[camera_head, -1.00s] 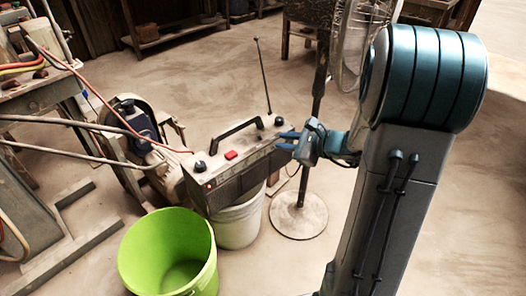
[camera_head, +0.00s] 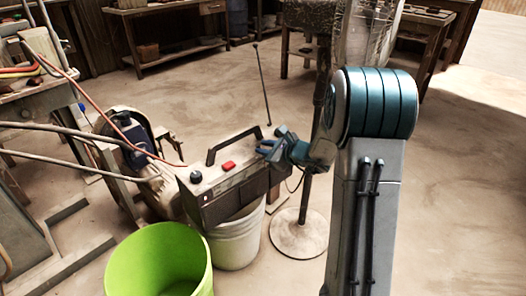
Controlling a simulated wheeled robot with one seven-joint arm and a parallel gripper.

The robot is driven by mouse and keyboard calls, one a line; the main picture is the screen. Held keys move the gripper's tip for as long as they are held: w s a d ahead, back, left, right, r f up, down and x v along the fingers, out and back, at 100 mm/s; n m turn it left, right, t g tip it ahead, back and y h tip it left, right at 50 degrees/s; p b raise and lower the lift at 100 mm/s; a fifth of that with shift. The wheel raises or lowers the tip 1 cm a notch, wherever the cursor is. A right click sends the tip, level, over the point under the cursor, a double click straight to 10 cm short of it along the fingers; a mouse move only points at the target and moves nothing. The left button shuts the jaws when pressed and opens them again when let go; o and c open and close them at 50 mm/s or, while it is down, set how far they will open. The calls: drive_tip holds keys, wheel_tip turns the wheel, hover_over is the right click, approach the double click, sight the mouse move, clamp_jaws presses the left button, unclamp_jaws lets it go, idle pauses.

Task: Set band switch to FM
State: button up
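The radio (camera_head: 222,203) is a grey-black box with a black carry handle, a raised antenna, a black knob (camera_head: 196,177) and a red button (camera_head: 228,166) on its top. It rests on a white bucket (camera_head: 238,244). The band switch is too small to make out, and my gripper covers the radio's right end. My gripper (camera_head: 262,149) is at the right part of the radio's top, its blue fingers pointing left. I cannot tell whether the fingers touch the radio or how far apart they are.
A green bucket (camera_head: 160,262) stands in front of the radio. A machine with a round wheel (camera_head: 118,150) and hanging cables is at the left. A fan stand with a round base (camera_head: 299,238) stands just right of the radio. Open floor lies at the right.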

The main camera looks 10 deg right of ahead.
drive_tip(key=shift+w+a+f, duration=0.2)
drive_tip(key=shift+w+a, duration=0.1)
drive_tip(key=shift+w, duration=0.2)
clamp_jaws()
